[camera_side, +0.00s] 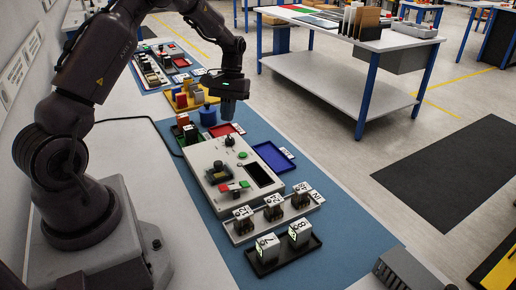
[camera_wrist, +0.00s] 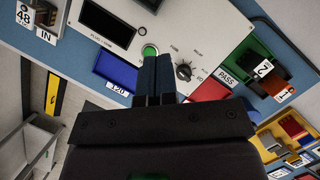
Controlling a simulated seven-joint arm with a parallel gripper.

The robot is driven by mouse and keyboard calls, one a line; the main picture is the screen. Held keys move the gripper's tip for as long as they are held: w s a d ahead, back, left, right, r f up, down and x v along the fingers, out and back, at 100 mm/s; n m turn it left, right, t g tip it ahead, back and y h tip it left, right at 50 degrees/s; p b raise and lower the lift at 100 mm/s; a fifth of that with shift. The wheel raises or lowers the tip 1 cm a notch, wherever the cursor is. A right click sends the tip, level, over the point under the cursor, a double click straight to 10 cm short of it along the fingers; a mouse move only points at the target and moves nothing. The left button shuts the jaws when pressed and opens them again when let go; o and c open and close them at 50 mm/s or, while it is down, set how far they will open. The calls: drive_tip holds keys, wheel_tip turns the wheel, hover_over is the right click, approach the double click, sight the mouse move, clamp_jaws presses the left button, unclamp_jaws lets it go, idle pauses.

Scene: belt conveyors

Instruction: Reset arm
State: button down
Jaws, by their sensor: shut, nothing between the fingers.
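My gripper (camera_side: 228,110) hangs pointing down above the far end of the grey control box (camera_side: 205,155), beside the blue round part. In the wrist view its two dark fingers (camera_wrist: 156,60) are together with nothing between them. The fingers appear in front of the box face near a green button (camera_wrist: 149,50). In that view, a black knob (camera_wrist: 184,72) is to the right of the fingers. I cannot tell the exact height of the fingertips above the box.
A blue tray (camera_side: 273,157) and a red tray (camera_side: 222,130) lie beside the box. A black tray (camera_side: 272,266) holds two numbered blocks at the near end, next to a rack (camera_side: 240,235) of labelled blocks. A yellow tray (camera_side: 208,98) with coloured parts stands beyond.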

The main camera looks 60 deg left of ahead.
drive_tip(key=s+d+r+m+t+y, duration=0.1)
drive_tip(key=s+d+r+m+t, duration=0.3)
drive_tip(key=s+d+r, duration=0.4)
drive_tip(key=s+d+r+m+t+y, duration=0.1)
drive_tip(key=s+d+r+m+t, duration=0.3)
drive_tip(key=s+d+r, duration=0.5)
drive_tip(key=shift+d+r+m+t+y, duration=0.35)
drive_tip(key=shift+d+r, duration=1)
drive_tip(key=shift+d, duration=0.75)
